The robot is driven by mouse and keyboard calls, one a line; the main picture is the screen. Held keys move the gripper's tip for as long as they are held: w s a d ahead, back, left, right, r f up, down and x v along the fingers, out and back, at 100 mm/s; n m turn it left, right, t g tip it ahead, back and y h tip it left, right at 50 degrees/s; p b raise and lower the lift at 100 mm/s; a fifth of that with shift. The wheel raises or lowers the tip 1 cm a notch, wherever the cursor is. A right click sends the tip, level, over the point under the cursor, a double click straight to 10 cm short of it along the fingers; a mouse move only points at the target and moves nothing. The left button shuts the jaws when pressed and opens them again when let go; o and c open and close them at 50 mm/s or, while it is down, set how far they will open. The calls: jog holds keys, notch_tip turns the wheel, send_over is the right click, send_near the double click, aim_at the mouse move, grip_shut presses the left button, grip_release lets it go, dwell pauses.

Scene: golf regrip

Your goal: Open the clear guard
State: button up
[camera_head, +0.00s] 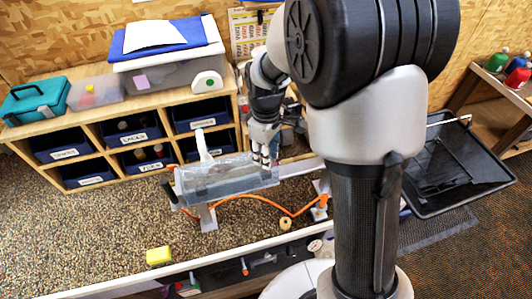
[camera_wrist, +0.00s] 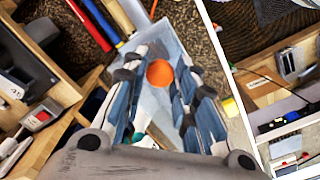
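The clear guard (camera_head: 225,182) is a see-through box-like cover over a small stand on the gravel-patterned bench top. It looks closed, though its hinge is hard to make out. In the wrist view its pale panel (camera_wrist: 176,42) lies beyond my fingers. My gripper (camera_head: 263,157) points down at the guard's right end in the head view; whether it touches is unclear. In the wrist view my gripper (camera_wrist: 163,68) has its fingers apart, with a round orange part (camera_wrist: 159,73) showing between them.
A wooden cubby shelf (camera_head: 105,142) with labelled dark bins stands behind the guard. An orange hose (camera_head: 262,199) runs right along the bench. A yellow block (camera_head: 159,256) lies at the front. A black tray (camera_head: 455,165) is at right. The bench's left part is clear.

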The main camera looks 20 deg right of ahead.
grip_shut()
dwell(0.3)
